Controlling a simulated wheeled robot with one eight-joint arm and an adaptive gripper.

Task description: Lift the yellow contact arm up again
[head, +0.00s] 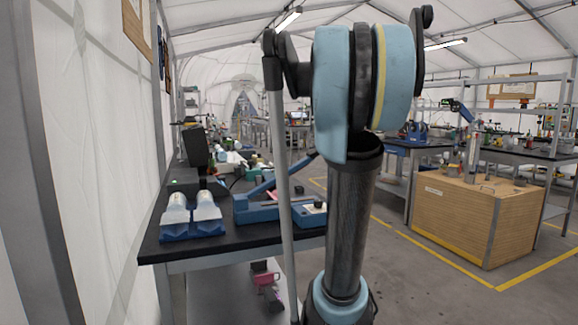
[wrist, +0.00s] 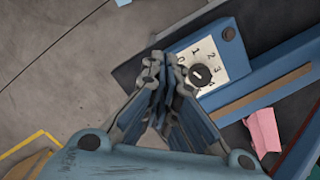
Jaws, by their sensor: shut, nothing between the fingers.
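A blue device (head: 256,213) lies on the black-topped table in the head view, with a slanted blue bar (head: 282,175) rising over it toward the right. In the wrist view the device shows a white dial plate (wrist: 208,62) with numbers and a dark round knob (wrist: 199,75). No part that is clearly yellow shows on it, so I cannot pick out the contact arm. My gripper (wrist: 154,62) is shut and empty, with its fingertips just left of the dial plate as seen in the wrist view. In the head view my own arm hides the gripper.
A blue holder with two white-topped pieces (head: 190,214) stands left of the device. A pink piece (wrist: 262,130) shows beyond the device's edge in the wrist view. A wooden crate (head: 460,222) stands on the floor at the right, with open floor before it.

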